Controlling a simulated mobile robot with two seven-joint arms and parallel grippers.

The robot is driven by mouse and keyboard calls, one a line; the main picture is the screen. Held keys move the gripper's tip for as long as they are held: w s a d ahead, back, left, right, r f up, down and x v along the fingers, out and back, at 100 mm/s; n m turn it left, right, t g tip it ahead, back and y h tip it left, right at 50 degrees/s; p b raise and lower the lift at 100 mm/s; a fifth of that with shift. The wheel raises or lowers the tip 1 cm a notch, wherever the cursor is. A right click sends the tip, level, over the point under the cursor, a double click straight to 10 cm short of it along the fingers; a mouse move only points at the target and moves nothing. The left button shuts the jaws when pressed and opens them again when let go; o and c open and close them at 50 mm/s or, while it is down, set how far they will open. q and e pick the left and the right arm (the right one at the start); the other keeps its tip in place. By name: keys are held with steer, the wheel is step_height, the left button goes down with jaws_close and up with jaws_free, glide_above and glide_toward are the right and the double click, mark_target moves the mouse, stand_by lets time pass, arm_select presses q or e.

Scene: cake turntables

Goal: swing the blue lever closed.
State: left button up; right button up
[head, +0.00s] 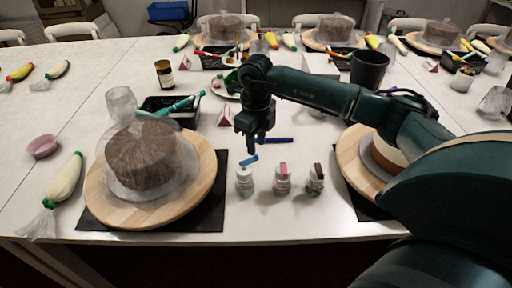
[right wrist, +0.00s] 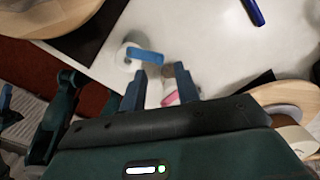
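The blue lever (head: 249,160) sits on top of a small white bottle (head: 244,180) and sticks out to the side, slanting upward to the right. In the right wrist view the blue lever (right wrist: 146,55) lies just beyond my fingertips, nearest the left finger. My right gripper (head: 256,138) hangs fingers-down just above and behind the lever. In the right wrist view its two fingers (right wrist: 160,75) stand apart with nothing between them. I cannot tell whether a finger touches the lever. My left gripper is not in view.
Two similar bottles, one with a pink lever (head: 283,169) and one with a dark top (head: 316,178), stand close on the right. A blue pen (head: 276,140) lies behind. A wooden turntable (head: 202,187) with a wrapped cake (head: 142,158) is at left. The table front is bare.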

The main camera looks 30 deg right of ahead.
steer(key=shift+f, duration=1.55)
jaws_close()
